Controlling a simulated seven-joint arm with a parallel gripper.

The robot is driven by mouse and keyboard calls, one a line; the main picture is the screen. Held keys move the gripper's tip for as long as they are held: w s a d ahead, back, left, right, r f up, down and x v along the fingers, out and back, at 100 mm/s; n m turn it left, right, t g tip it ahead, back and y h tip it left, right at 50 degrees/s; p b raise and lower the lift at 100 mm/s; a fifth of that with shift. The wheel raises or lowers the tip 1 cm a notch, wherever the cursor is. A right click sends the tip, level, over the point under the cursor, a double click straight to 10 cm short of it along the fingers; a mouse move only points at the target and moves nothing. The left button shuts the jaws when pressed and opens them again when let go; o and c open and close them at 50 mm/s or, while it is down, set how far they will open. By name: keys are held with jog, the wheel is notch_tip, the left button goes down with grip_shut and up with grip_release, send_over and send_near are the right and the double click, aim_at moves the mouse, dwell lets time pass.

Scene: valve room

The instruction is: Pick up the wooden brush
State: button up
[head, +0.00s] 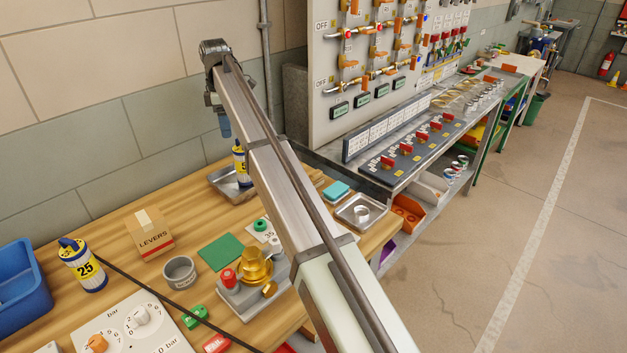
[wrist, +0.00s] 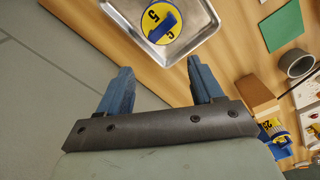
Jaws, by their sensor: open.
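I cannot make out a wooden brush in either view; my arm hides part of the bench in the head view. My gripper (head: 223,124) hangs near the wall at the back of the wooden bench, above the metal tray (head: 224,186). In the wrist view my gripper (wrist: 159,66) shows two blue fingers spread apart with nothing between them. The canister also shows in the head view (head: 239,158), partly behind my arm.
A LEVERS box (head: 151,236), a canister marked 25 (head: 83,266), a grey cup (head: 180,272) and a blue bin (head: 22,290) stand on the left. A brass valve block (head: 254,272) stands centrally. A second tray (head: 346,213) lies right of my arm.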

jog(key=w+d+f+m, duration=0.15)
jog(key=d+m, duration=0.25)
jog(key=d, duration=1.5)
jog(key=m, duration=2.5)
send_over(316, 172)
notch_tip(316, 172, down, 2)
jog(key=f, duration=0.8)
jog(key=shift+s+a+f, duration=0.15)
jog(key=shift+s+a, duration=0.2)
jog(key=shift+a, duration=0.05)
jog(key=shift+w+d+f, duration=0.15)
jog(key=shift+d+f, duration=0.05)
jog(key=shift+f, duration=1.15)
jog(key=shift+w+d+f, duration=0.1)
jog(key=shift+d+f, duration=0.05)
jog(key=shift+f, duration=1.2)
jog(key=c, duration=1.1)
jog(key=shift+c, duration=0.2)
